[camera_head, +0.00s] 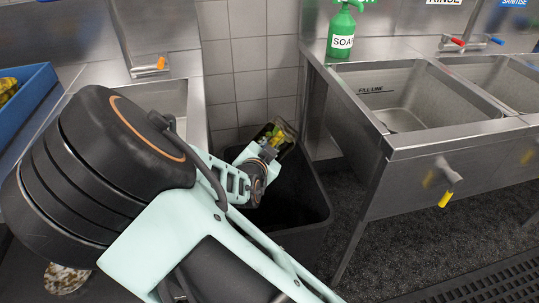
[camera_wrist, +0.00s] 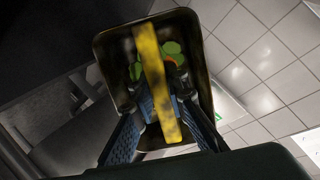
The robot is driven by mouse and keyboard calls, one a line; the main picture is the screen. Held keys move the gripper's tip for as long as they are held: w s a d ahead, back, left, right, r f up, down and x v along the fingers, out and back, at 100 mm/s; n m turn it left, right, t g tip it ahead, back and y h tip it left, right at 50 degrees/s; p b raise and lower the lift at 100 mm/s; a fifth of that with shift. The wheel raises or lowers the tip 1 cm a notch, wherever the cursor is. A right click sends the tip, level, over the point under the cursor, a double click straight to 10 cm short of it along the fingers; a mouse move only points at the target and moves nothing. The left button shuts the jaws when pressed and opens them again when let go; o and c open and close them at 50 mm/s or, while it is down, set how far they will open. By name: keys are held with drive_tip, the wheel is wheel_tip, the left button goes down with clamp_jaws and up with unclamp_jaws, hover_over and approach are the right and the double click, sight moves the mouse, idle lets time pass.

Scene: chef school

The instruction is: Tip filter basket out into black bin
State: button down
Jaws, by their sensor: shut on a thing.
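The filter basket is a dark rectangular tray with a yellow bar across it; it shows in the head view (camera_head: 289,133) and the wrist view (camera_wrist: 205,95). Green pieces and a bit of orange (camera_wrist: 172,50) show inside it. My gripper (camera_head: 266,155) is shut on the basket, and its blue fingers (camera_wrist: 163,100) meet around the yellow bar. The basket looks tilted, held near the tiled wall above the far part of the black bin (camera_head: 318,200). The bin stands open on the floor; its inside is dark and partly hidden by my arm.
A steel sink bench (camera_head: 400,145) stands right of the bin, with a green soap bottle (camera_head: 342,32) at its back edge. Another steel sink (camera_head: 165,95) and a blue tray (camera_head: 30,95) are on the left. The tiled wall (camera_head: 250,60) is close behind.

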drive_tip(key=shift+f+t+h+b, duration=0.15)
drive_tip(key=shift+f+t+b, duration=0.2)
drive_tip(key=shift+t+b, duration=1.35)
drive_tip(key=shift+f+t+h+b, duration=0.15)
drive_tip(key=shift+f+t+b, duration=0.3)
drive_tip(key=shift+b, duration=2.45)
drive_tip(key=shift+r+t+b, duration=0.2)
drive_tip(key=shift+t+b, duration=0.45)
drive_tip(key=shift+b, duration=0.55)
drive_tip(key=shift+r+b, duration=0.2)
drive_tip(key=shift+b, duration=0.1)
drive_tip(key=shift+p, duration=0.35)
